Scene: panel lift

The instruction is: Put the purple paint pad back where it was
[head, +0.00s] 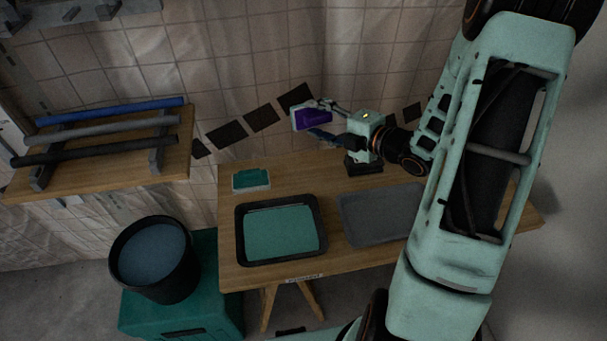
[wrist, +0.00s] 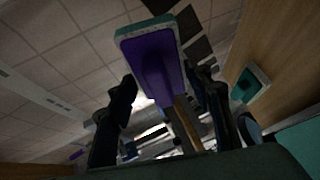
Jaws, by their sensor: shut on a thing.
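The purple paint pad (head: 313,117) is held up in the air above the back of the wooden table, in front of the tiled wall. It has a pale rim and a purple face. My gripper (head: 336,121) is shut on it, reaching in from the right. In the wrist view the pad (wrist: 155,55) extends beyond my gripper's fingers (wrist: 165,92), tilted, with its purple side toward the camera. A brown handle-like part shows between the fingers; the exact contact is dark and hard to see.
The table (head: 228,212) carries a small teal pad (head: 251,173), a black tray of teal paint (head: 278,232) and a grey tray (head: 378,214). Dark squares (head: 262,117) line the wall behind. A bucket (head: 119,274) stands left, below a rack (head: 100,182) of rods.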

